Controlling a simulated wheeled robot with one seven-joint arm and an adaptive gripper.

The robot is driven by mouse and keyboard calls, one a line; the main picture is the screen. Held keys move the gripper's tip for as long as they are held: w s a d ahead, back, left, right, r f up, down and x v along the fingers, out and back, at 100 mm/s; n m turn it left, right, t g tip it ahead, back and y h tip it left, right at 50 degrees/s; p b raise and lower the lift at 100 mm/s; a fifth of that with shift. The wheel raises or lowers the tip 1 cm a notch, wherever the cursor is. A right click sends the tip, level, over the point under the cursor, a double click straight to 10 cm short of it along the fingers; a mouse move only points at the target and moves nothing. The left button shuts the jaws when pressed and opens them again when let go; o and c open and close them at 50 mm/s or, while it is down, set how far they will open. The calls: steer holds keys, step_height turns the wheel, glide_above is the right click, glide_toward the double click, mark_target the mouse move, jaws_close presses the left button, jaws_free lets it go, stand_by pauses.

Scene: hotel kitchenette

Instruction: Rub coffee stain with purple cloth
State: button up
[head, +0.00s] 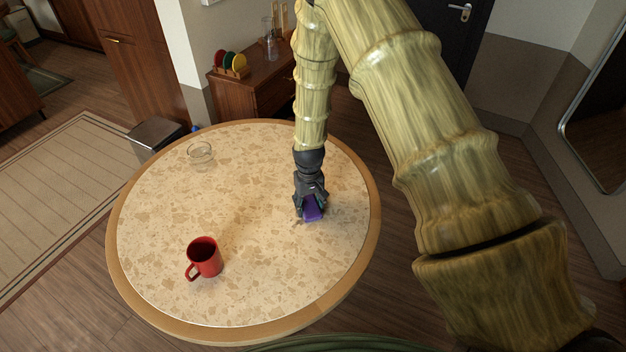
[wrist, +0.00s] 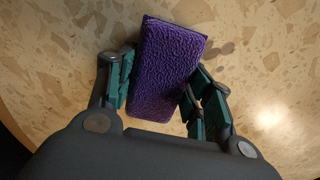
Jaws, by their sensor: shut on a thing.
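The purple cloth (head: 313,212) is a small, thick, textured block on the right part of the round table. My gripper (head: 310,201) points down and is shut on it. In the wrist view the cloth (wrist: 168,70) sits slightly tilted between the two green-padded fingers (wrist: 162,85). It appears at or very near the tabletop; exact contact is hard to tell. Brownish-grey marks (wrist: 222,49), possibly the coffee stain, show just right of the cloth in the wrist view. The table's speckled pattern makes the stain's outline unclear, and the cloth may hide part of it.
A red mug (head: 205,257) stands at the front left of the round table (head: 160,235). A clear glass (head: 200,153) stands at the back left. The tabletop between them and the cloth is free. A wooden cabinet (head: 250,95) with coloured plates stands behind the table.

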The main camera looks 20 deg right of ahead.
steer(key=shift+w+d, duration=0.25)
steer(key=shift+d, duration=0.1)
steer(key=shift+w+d, duration=0.25)
steer(key=shift+d, duration=0.05)
steer(key=shift+w+r+p, duration=0.2)
steer(key=shift+r+p, duration=0.1)
steer(key=shift+r, duration=0.15)
steer(key=shift+w+r+p, duration=0.2)
steer(key=shift+r+p, duration=0.05)
steer(key=shift+r, duration=0.2)
steer(key=r, duration=0.1)
steer(key=r+p, duration=0.1)
steer(key=shift+s+d+r, duration=0.15)
steer(key=shift+s+r, duration=0.15)
steer(key=shift+s, duration=0.05)
step_height(320, 180, up, 2)
steer(key=shift+w+p, duration=0.15)
steer(key=shift+p, duration=0.7)
steer(key=shift+r+p, duration=0.45)
steer(key=shift+r, duration=0.35)
